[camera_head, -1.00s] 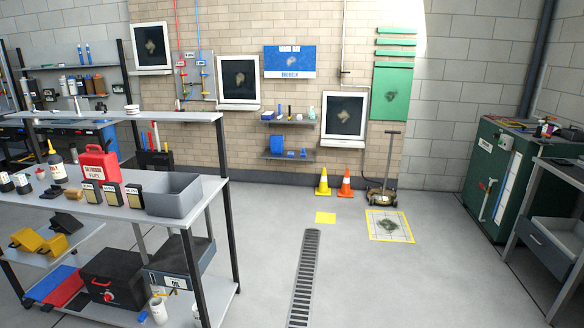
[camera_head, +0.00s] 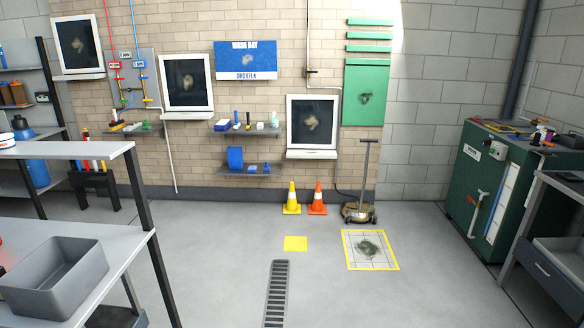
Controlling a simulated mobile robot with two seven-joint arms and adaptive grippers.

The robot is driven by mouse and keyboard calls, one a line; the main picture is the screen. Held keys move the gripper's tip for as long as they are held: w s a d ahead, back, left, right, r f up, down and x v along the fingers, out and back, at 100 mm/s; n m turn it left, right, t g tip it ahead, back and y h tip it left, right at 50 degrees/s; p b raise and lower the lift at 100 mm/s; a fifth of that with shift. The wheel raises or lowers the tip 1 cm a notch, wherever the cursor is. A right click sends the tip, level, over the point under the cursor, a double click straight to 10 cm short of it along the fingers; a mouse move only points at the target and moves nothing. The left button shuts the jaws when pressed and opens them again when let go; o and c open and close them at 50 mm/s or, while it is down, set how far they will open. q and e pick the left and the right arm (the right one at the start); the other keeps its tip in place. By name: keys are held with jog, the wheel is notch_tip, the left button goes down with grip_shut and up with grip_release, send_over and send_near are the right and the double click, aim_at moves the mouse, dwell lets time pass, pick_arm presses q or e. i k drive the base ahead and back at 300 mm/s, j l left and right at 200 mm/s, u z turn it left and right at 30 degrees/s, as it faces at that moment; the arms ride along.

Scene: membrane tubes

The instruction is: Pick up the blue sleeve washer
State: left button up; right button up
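I cannot make out a blue sleeve washer for certain. Several blue items are in the head view: a larger blue object (camera_head: 235,157) and a small blue piece (camera_head: 266,167) sit on the lower wall shelf (camera_head: 246,174). Small items, some blue, stand on the upper wall shelf (camera_head: 230,131); they are too small to name. A blue container (camera_head: 37,170) stands on the shelving at the left. Neither of my grippers is in view.
A workbench with a grey bin (camera_head: 57,275) is at the left. A yellow cone (camera_head: 292,200), an orange cone (camera_head: 317,202) and a wheeled machine (camera_head: 358,211) stand by the wall. A green cabinet (camera_head: 490,190) is at the right. The middle floor with the drain grate (camera_head: 277,292) is clear.

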aim_at(237, 125)
jog(key=i+z, duration=0.15)
jog(key=i, duration=1.35)
jog(key=i+u, duration=0.2)
jog(key=i, duration=1.35)
jog(key=i+u, duration=0.35)
jog(key=i, duration=0.35)
jog(key=i+l+u, duration=0.15)
jog(key=i+u, duration=0.15)
jog(key=i, duration=0.35)
jog(key=i+j+z, duration=0.2)
jog(key=i+j, duration=0.15)
jog(key=i, duration=0.2)
jog(key=i+j+z, duration=0.15)
jog(key=i+j, duration=0.25)
jog(key=i, duration=0.15)
